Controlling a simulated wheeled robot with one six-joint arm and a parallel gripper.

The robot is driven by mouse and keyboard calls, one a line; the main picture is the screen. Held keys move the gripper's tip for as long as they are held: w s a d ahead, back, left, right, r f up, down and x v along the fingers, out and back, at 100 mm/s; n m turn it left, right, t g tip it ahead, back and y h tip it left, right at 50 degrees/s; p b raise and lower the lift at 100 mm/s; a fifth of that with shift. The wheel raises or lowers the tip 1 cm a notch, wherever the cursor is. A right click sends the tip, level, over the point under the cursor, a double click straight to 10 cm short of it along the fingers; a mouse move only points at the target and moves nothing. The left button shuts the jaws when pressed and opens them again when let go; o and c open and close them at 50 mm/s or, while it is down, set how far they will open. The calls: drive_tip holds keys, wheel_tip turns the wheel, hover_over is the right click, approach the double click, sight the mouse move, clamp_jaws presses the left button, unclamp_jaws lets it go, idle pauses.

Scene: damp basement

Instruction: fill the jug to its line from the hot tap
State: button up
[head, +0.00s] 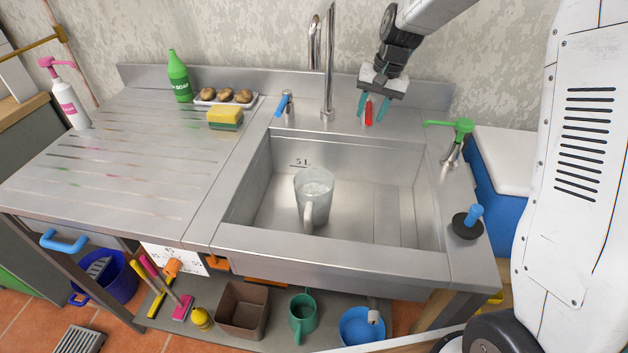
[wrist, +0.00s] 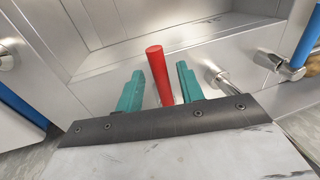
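The clear jug (head: 314,190) stands upright in the sink, its handle towards me. Its inside looks pale, and I cannot tell the water level. A "5 L" mark with a short line shows just above its rim in the picture. The tall steel tap (head: 329,70) stands behind the sink; I see no stream from it. The red lever (head: 368,112) is on the right of the tap, the blue lever (head: 282,105) on the left. My gripper (head: 376,106) is open, with its teal fingers on either side of the red lever (wrist: 159,75). Gaps show on both sides in the wrist view.
A soap bottle (head: 179,78), a potato tray (head: 225,99) and a sponge (head: 225,117) are on the left. The ribbed drainboard (head: 110,150) is mostly clear.

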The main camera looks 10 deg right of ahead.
drive_tip(key=shift+r, duration=0.1)
wheel_tip(320, 180, up, 7)
drive_tip(key=d, duration=0.1)
drive_tip(key=shift+s, duration=0.3)
idle(0.4)
drive_tip(key=shift+d, duration=0.1)
drive_tip(key=s+r+n+h, duration=0.1)
drive_tip(key=s, duration=1.8)
drive_tip(key=s+r+n+h, duration=0.1)
drive_tip(key=s+r+n, duration=0.1)
drive_tip(key=s, duration=1.8)
drive_tip(key=shift+d+r+n, duration=0.3)
drive_tip(key=shift+s, duration=0.1)
